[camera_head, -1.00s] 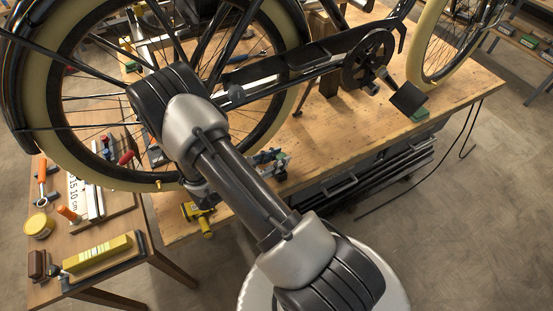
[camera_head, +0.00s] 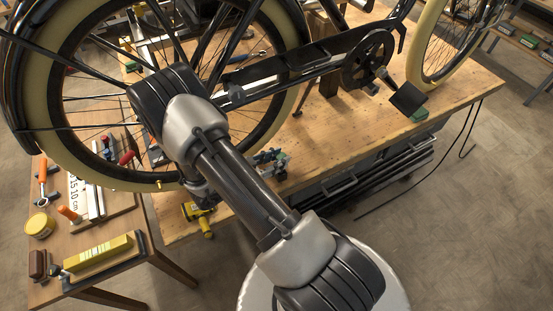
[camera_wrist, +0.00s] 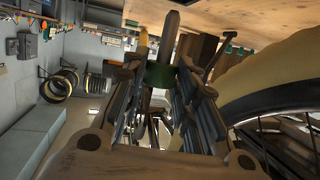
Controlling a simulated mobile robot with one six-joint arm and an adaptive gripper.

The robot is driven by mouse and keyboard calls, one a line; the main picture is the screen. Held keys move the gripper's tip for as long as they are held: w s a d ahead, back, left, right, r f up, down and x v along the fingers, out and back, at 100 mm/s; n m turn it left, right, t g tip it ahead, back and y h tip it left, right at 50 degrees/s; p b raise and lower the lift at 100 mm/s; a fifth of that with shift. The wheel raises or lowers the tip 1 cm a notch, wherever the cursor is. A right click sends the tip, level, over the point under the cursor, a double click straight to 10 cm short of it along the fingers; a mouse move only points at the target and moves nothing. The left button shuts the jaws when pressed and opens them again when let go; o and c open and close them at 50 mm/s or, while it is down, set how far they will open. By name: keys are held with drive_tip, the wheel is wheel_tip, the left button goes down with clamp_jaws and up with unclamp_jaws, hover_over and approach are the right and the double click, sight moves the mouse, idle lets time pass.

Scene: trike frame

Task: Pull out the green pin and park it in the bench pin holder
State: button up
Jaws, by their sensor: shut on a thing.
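In the wrist view my gripper (camera_wrist: 160,78) is shut on the green pin (camera_wrist: 159,74). A green band of the pin shows between the fingertips, and a dark grey rounded part rises beyond them. I cannot tell whether its far end touches anything. In the head view the gripper and pin are hidden behind my arm and the wheel. I cannot make out the bench pin holder for sure in either view.
The trike's rear wheel (camera_head: 60,158) and chain guard (camera_head: 283,72) stand close around my arm. A yellow tool (camera_head: 204,218) lies at the wooden bench's (camera_head: 455,90) near edge. A side table (camera_head: 110,262) carries tools and a yellow block (camera_head: 98,253).

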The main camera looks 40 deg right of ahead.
drive_tip(key=shift+f+b, duration=1.65)
drive_tip(key=shift+f, duration=0.65)
drive_tip(key=o, duration=1.1)
drive_tip(key=v, duration=1.2)
drive_tip(key=shift+s, duration=0.1)
